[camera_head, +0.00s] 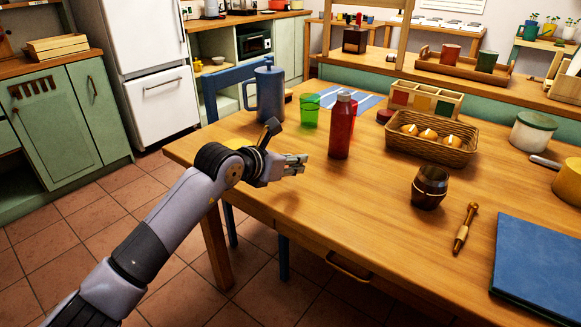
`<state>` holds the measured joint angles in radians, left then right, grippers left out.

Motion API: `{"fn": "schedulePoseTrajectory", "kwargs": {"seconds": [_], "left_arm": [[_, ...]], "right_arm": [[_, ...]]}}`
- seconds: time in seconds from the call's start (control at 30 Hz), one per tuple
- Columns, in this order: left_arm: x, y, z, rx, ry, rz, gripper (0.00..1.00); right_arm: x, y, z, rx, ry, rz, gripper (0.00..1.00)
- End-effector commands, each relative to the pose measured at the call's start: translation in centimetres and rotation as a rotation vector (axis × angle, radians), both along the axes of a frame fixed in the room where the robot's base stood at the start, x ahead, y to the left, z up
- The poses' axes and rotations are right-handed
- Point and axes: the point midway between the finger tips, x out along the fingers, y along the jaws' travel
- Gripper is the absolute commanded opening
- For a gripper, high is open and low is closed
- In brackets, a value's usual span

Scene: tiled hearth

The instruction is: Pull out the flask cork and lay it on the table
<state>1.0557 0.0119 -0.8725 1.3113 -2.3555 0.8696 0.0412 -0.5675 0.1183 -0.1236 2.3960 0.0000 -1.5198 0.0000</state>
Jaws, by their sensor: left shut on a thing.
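The red flask (341,129) stands upright on the wooden table (371,218), with a grey top; no cork can be made out in it. My left gripper (304,162) is just left of the flask, above the table's near left part and apart from the flask. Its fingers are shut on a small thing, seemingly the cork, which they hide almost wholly. My right gripper is out of view.
A blue jug (269,92), green cup (310,112) and wicker basket (432,146) stand behind or beside the flask. A dark barrel mug (429,187), a wooden tool (465,229) and a blue book (538,265) lie to the right. The table's front middle is clear.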

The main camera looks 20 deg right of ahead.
Motion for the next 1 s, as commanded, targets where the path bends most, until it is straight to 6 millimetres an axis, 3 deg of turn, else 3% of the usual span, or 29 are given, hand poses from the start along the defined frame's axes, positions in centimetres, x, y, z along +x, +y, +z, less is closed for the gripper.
{"fn": "schedulePoseTrajectory", "kwargs": {"seconds": [0.23,0.5,1.0], "left_arm": [[0.0,0.0,-2.5,0.003,0.001,-0.001,0.0],[0.0,0.0,-4.2,0.003,0.001,-0.001,0.0],[0.0,0.0,-4.6,0.003,0.001,-0.002,0.0]], "right_arm": [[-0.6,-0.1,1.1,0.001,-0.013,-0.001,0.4],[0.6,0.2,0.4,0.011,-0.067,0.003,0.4],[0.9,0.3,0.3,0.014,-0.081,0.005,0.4]]}}
